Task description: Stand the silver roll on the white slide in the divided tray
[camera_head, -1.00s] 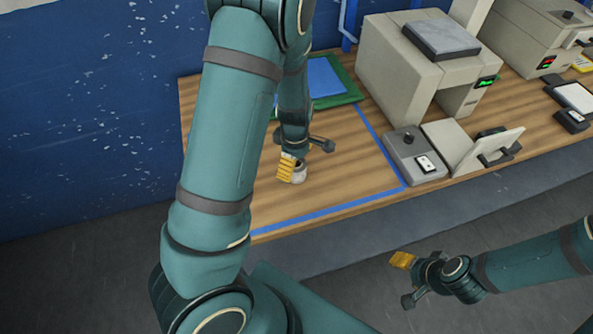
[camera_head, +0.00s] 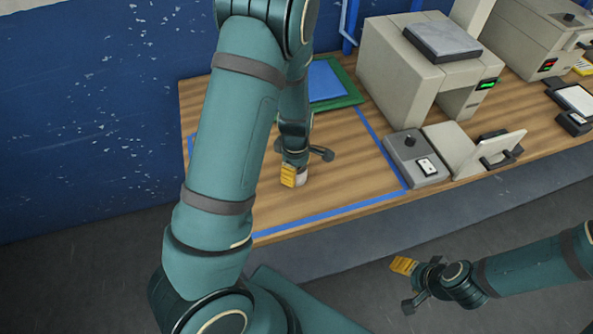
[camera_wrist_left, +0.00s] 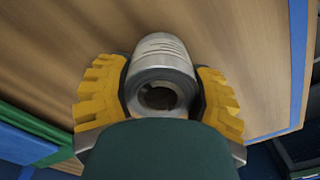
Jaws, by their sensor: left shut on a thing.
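My left gripper (camera_head: 292,176) is low over the wooden table, inside the blue tape outline. In the left wrist view its yellow fingers (camera_wrist_left: 160,95) are shut on the sides of the silver roll (camera_wrist_left: 162,60), whose open hollow end faces the camera. In the head view only a pale part of the roll (camera_head: 301,179) shows beside the yellow finger. I cannot tell whether it touches the table. My right gripper (camera_head: 402,280) hangs over the floor in front of the table; its opening is unclear. I cannot make out the white slide or the divided tray for certain.
A green-edged blue mat (camera_head: 328,82) lies at the back. A beige machine (camera_head: 405,75) stands right of it, with a grey switch box (camera_head: 415,160) and an upright pale plate (camera_head: 490,155) in front. The taped area (camera_head: 350,160) has bare wood.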

